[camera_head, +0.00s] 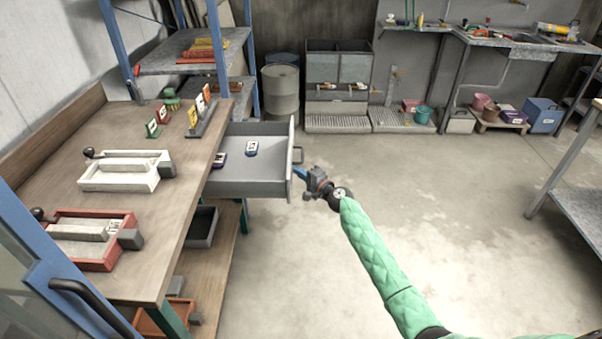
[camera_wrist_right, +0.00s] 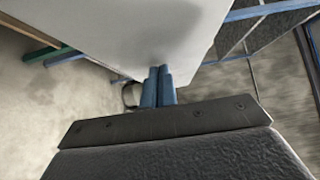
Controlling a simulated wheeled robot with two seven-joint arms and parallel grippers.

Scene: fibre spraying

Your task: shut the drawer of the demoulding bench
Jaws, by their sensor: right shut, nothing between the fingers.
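The grey drawer (camera_head: 262,186) of the wooden demoulding bench (camera_head: 122,223) is pulled out to the right. A dark curved handle (camera_wrist_right: 129,95) shows just left of the fingers. My left gripper is not in view.
White (camera_head: 125,172) and red (camera_head: 92,240) mould boxes stand on the bench top, with numbered tags behind. A blue-framed shelf (camera_head: 190,66) and a drum (camera_head: 281,92) stand beyond the drawer. The concrete floor right of the drawer is clear.

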